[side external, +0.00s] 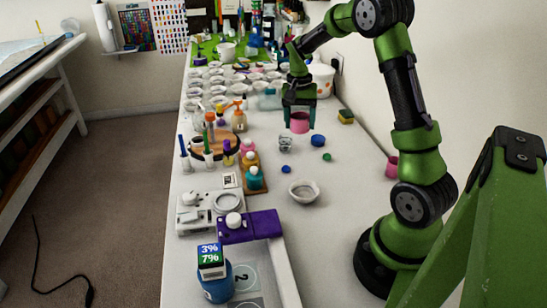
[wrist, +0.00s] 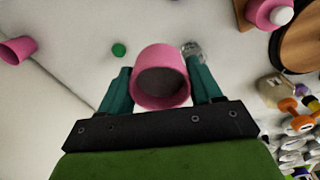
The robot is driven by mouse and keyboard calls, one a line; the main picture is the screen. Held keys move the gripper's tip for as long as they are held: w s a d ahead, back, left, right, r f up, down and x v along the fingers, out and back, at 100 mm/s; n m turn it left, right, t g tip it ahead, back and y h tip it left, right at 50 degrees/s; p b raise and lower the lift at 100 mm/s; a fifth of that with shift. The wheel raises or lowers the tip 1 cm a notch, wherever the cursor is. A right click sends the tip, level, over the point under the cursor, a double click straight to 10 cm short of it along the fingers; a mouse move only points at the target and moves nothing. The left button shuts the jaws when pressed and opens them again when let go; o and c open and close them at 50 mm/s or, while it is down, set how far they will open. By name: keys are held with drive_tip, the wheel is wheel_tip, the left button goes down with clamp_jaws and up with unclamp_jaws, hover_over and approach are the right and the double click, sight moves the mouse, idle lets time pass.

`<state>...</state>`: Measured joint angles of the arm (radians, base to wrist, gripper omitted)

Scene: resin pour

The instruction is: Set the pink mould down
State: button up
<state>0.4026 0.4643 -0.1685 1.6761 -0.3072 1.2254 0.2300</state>
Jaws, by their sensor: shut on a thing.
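The pink mould (side external: 299,122) is held between the teal fingers of my gripper (side external: 299,116), above the white table. In the wrist view the pink mould (wrist: 161,76) shows as an open round cup with a dark inside, and my gripper (wrist: 162,84) is shut on it from both sides. A small clear cup (side external: 286,144) stands below and a little left of it in the side view. A second pink cup (side external: 392,167) stands by the arm's base near the wall; it also shows at the upper left of the wrist view (wrist: 18,50).
A blue lid (side external: 318,141), a green cap (side external: 327,157) and a small blue cap (side external: 286,169) lie close by. A white bowl (side external: 304,192) stands nearer the camera. Bottles on a wooden board (side external: 253,185) stand left. Several white cups crowd the far table. The right-hand strip is fairly clear.

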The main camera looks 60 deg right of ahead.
sight(350, 139)
drive_tip(key=s+d+f+m, duration=0.1)
drive_tip(key=s+d, duration=0.1)
drive_tip(key=s, duration=0.4)
drive_tip(key=s+d+f+m, duration=0.1)
drive_tip(key=s+f+m, duration=0.1)
drive_tip(key=s, duration=0.4)
drive_tip(key=s+d+f+m, duration=0.1)
drive_tip(key=s+d+m, duration=0.1)
drive_tip(key=s, duration=0.4)
drive_tip(key=shift+s+d+f, duration=0.3)
drive_tip(key=shift+s+d, duration=0.05)
drive_tip(key=shift+s, duration=0.05)
drive_tip(key=shift+f+t, duration=0.25)
drive_tip(key=shift+t, duration=0.05)
drive_tip(key=w+d, duration=0.3)
drive_tip(key=d, duration=0.1)
drive_tip(key=w+d+f, duration=0.1)
drive_tip(key=w+d, duration=0.1)
drive_tip(key=d, duration=0.3)
drive_tip(key=w+d, duration=0.3)
drive_tip(key=d, duration=0.1)
drive_tip(key=shift+w+d+f, duration=0.25)
drive_tip(key=shift+w+d, duration=0.05)
drive_tip(key=shift+f, duration=1.75)
drive_tip(key=shift+f, duration=0.1)
drive_tip(key=o, duration=1.1)
